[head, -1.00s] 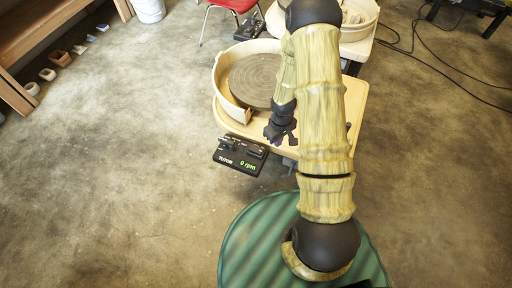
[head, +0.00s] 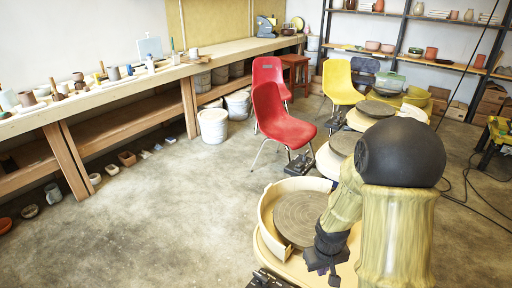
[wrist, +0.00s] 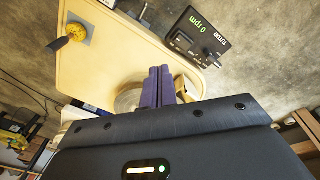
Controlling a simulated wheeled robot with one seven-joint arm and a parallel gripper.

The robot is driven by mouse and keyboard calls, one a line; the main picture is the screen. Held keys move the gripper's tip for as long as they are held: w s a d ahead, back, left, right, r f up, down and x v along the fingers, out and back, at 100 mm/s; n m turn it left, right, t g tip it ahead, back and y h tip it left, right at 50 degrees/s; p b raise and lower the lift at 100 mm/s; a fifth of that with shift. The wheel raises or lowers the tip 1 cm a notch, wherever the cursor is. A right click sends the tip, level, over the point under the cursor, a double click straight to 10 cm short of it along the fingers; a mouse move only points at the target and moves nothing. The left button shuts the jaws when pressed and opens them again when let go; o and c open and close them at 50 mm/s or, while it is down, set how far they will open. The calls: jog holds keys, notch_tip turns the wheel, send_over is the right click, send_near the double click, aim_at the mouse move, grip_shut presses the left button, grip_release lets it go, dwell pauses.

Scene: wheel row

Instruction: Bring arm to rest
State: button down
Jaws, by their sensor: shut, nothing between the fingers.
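My gripper (head: 322,266) hangs in front of the nearest pottery wheel, over the front part of its pale table. In the wrist view its two purple fingers (wrist: 158,87) are together with nothing between them. My arm comes in from the lower right of the head view, bent at a dark joint. The nearest wheel's round grey plate (head: 300,218) is bare, inside a cream splash pan (head: 266,212). In the wrist view a black control box (wrist: 196,38) shows a green "0 rpm".
A yellow sponge (wrist: 77,33) sits on a grey square on the tabletop (wrist: 110,60). More wheels stand in a row behind. Red chairs (head: 284,128) and a yellow chair (head: 341,84) stand beyond. A long bench (head: 110,84) lines the left wall; open floor lies before it.

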jog(key=s+a+r+m+t, duration=0.2)
jog(key=s+a+r, duration=0.1)
jog(key=s+r, duration=0.65)
notch_tip(320, 180, up, 24)
jog(key=w+p, duration=0.1)
jog(key=p, duration=2.2)
jog(key=shift+w+a+r+g+y, duration=0.15)
jog(key=shift+r+g+y, duration=0.05)
jog(key=shift+g+y, duration=0.1)
